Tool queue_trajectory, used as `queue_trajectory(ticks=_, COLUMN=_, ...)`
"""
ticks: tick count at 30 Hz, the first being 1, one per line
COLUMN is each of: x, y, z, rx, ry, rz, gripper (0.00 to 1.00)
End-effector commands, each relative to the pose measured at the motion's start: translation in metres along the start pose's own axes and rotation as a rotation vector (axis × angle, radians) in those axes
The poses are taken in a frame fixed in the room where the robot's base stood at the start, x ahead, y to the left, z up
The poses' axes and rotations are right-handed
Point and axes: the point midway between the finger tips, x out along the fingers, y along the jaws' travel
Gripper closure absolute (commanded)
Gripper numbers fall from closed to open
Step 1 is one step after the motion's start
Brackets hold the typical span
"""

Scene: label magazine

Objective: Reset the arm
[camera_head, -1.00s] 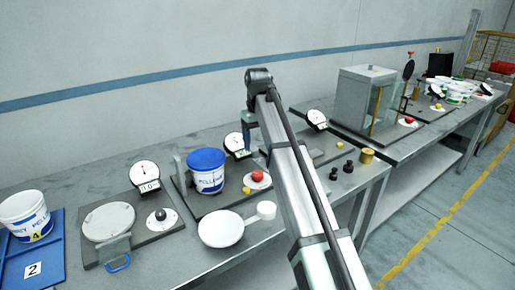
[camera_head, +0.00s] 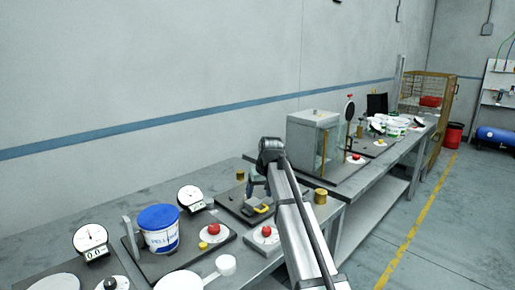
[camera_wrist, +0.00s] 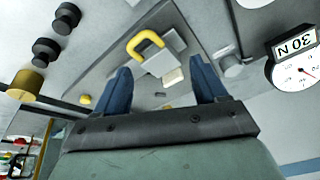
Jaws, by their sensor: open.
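My gripper (camera_head: 257,186) hangs from the arm's end above the bench, over a dark plate (camera_head: 232,204) with a yellow handle (camera_head: 262,209). In the wrist view my gripper (camera_wrist: 160,66) shows two blue fingers spread apart with nothing between them. The yellow handle (camera_wrist: 146,44), on a grey block, appears beyond the fingertips, apart from them. How high the fingers are above the plate is hard to tell.
A blue-lidded bucket (camera_head: 160,230) stands left on the bench, near a dial gauge (camera_head: 192,197) and red button (camera_head: 266,230). A brass cylinder (camera_head: 320,196) stands to the right. A clear-walled box (camera_head: 314,145) stands behind it on another bench.

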Motion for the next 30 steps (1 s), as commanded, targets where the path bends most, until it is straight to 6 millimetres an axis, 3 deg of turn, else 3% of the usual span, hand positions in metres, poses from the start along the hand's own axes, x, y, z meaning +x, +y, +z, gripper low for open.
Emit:
queue_trajectory(ticks=1, x=0.003, y=0.026, z=0.005, rx=0.049, ry=0.037, rz=0.001, gripper=0.29)
queue_trajectory(ticks=3, x=0.006, y=0.058, z=0.006, rx=0.11, ry=0.093, rz=0.001, gripper=0.29)
queue_trajectory(ticks=11, x=0.007, y=0.174, z=0.023, rx=0.343, ry=0.305, rz=0.009, gripper=0.29)
queue_trajectory(ticks=18, x=0.0, y=0.275, z=0.054, rx=0.548, ry=0.495, rz=0.027, gripper=0.29)
queue_trajectory(ticks=24, x=0.013, y=0.338, z=0.097, rx=0.687, ry=0.594, rz=0.048, gripper=0.29)
queue_trajectory(ticks=30, x=0.059, y=0.349, z=0.136, rx=0.74, ry=0.567, rz=0.055, gripper=0.29)
